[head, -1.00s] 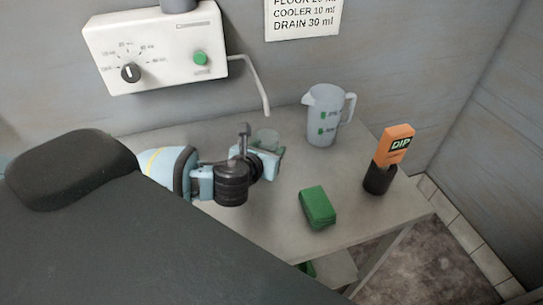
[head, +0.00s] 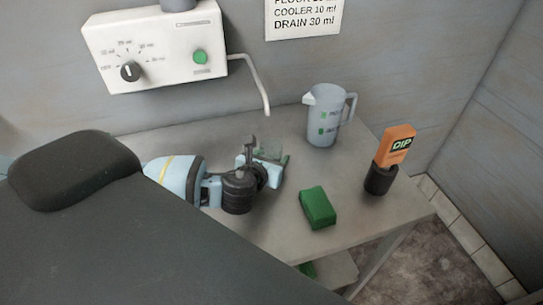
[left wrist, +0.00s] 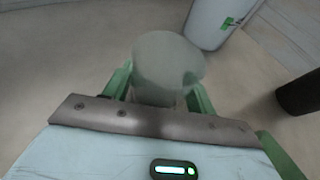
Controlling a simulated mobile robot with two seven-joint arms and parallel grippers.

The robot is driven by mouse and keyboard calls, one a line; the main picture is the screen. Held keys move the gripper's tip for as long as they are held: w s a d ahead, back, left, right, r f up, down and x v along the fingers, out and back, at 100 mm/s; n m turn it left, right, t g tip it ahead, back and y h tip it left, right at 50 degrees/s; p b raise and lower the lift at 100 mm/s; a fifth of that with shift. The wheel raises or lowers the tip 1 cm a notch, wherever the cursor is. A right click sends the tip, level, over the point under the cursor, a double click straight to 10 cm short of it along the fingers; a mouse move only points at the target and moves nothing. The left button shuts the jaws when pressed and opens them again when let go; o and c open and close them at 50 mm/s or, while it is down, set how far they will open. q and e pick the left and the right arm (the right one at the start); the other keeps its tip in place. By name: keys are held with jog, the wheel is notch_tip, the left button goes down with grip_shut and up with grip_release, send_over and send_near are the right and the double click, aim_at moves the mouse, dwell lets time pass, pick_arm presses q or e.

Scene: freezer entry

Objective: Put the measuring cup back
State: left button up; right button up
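The measuring cup, a small clear cup (head: 270,148), is at my left gripper (head: 272,163) over the grey table. In the left wrist view the cup (left wrist: 168,62) sits between the green fingers of my left gripper (left wrist: 160,92), which appear closed on its sides. Its lower part is partly hidden by the gripper, and I cannot tell whether its base touches the table. My right gripper is not in view.
A green sponge-like block (head: 318,207) and an orange DIP item in a black holder (head: 381,180) are to the right. A white dispenser box (head: 155,45) with a hose hangs on the wall.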

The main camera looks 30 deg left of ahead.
pick_arm(q)
jog(key=o, duration=0.3)
jog(key=shift+r, duration=0.1)
jog(key=shift+s+r, duration=0.1)
jog(key=shift+r, duration=0.1)
jog(key=v, duration=1)
jog(key=shift+d+p, duration=0.1)
jog(key=shift+p, duration=0.3)
jog(key=shift+v, duration=0.85)
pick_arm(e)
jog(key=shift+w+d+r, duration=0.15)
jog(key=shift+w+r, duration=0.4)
pick_arm(q)
jog(key=shift+f, duration=0.15)
